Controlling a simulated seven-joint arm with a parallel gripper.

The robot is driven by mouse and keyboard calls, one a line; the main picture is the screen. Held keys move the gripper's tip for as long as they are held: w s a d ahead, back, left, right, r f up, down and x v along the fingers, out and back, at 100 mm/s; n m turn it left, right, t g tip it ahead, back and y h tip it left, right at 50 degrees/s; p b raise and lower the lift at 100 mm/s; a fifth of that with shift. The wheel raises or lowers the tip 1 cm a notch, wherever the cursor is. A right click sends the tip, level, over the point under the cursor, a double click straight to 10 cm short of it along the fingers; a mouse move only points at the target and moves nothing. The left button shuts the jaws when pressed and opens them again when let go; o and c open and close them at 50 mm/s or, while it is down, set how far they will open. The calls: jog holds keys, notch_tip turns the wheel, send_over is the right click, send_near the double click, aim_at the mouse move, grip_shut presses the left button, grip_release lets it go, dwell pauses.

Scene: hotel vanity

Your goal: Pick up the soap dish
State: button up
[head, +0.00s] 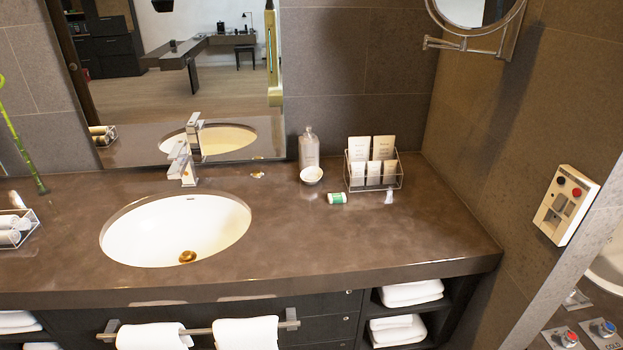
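A small round white bowl (311,174), which looks like the soap dish, stands on the brown vanity counter (290,225). It is right of the sink, just in front of a clear bottle (309,148). It appears upright, and I see nothing in it. A small green-and-white item (337,198), possibly wrapped soap, lies in front of it and to the right. My gripper is not in view.
A clear rack (373,185) of toiletries stands close to the bowl's right. A small white tube (389,196) is in front of it. The oval sink (175,230) and faucet (183,160) are left. The counter's front right is clear.

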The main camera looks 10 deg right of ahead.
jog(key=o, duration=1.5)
